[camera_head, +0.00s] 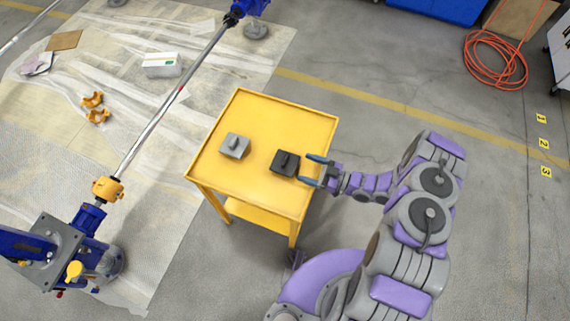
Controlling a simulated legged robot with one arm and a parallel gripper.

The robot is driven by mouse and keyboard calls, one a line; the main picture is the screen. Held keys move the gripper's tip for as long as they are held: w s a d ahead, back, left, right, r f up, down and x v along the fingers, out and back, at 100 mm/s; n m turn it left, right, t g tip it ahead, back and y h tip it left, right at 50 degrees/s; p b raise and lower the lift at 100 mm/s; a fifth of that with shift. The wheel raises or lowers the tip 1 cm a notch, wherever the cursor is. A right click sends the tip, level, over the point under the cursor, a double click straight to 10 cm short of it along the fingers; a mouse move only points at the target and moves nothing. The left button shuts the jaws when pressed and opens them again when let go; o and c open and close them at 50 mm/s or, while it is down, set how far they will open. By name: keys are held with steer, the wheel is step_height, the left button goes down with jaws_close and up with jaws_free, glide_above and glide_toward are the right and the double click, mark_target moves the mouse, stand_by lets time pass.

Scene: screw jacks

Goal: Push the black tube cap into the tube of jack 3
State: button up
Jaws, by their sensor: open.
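The black tube cap (285,163) looks like a dark block with a raised grip on top. It sits on the yellow table (262,112), near the table's right edge. My gripper (313,170) is open at that right edge, just right of the cap, with its fingers pointing left towards it. I see no cap between the fingers; whether a finger touches the cap is hard to tell. One blue screw jack (90,215) with a long silver rod slants across the left. I cannot tell which jack number it is, and no open tube end is clear.
A grey block (235,146) sits left of the black cap. Orange clamps (95,107) and a white box (161,65) lie on the plastic sheet. An orange hose (495,60) lies at the back right. Floor labels 1, 2 and 3 (545,171) are at the right.

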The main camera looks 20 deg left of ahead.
mark_target(287, 161)
steer(key=shift+w+a+b, duration=0.15)
steer(key=shift+a+b, duration=0.2)
steer(key=shift+a, duration=1.35)
steer(key=shift+w+a+b, duration=0.1)
steer(key=shift+a+b, duration=0.25)
steer(key=shift+a, duration=1.35)
steer(key=shift+c, duration=0.4)
steer(key=c, duration=1.1)
steer(key=shift+d, duration=0.1)
